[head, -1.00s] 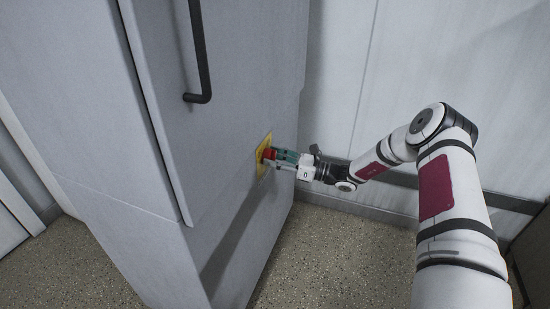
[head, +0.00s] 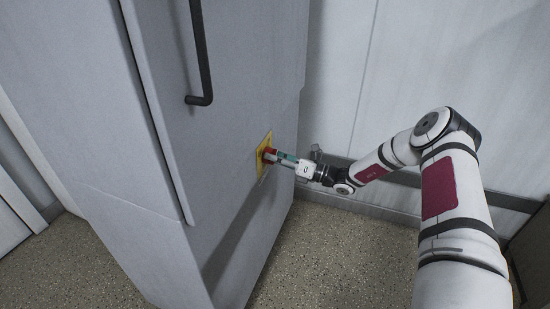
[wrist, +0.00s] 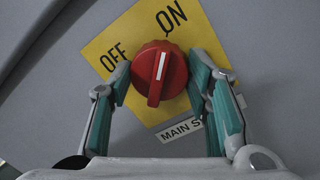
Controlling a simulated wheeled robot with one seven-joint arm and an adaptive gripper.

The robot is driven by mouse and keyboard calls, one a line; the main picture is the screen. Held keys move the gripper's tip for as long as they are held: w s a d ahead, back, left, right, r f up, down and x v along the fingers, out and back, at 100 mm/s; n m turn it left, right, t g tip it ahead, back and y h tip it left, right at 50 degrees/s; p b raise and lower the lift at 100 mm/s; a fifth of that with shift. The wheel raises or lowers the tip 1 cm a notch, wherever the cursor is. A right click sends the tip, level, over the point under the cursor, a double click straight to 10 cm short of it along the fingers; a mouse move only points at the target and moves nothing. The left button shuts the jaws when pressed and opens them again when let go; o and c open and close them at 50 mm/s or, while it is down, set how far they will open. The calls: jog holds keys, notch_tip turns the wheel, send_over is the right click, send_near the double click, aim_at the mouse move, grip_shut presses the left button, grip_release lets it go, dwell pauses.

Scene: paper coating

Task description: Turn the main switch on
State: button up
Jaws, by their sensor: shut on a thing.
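The main switch is a red rotary knob (wrist: 160,75) on a yellow plate (wrist: 100,42) marked OFF and ON. The knob's white line points toward ON in the wrist view. My gripper (wrist: 158,72) is shut on the knob, with one teal-padded finger on each side of it. In the head view, my gripper (head: 273,156) reaches in from the right to the red knob (head: 267,152) on the yellow plate (head: 263,142). The plate's lower part is partly hidden by the fingers.
The switch sits on the side of a tall grey cabinet (head: 245,75) with a dark bar handle (head: 203,60) above and to the left. A pale wall (head: 430,60) with a dark rail stands behind my arm. Speckled floor (head: 330,260) is clear below.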

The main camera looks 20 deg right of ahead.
jog(key=o, duration=1.2)
jog(key=shift+c, duration=0.2)
jog(key=shift+d, duration=0.1)
jog(key=v, duration=1.2)
jog(key=shift+f, duration=0.1)
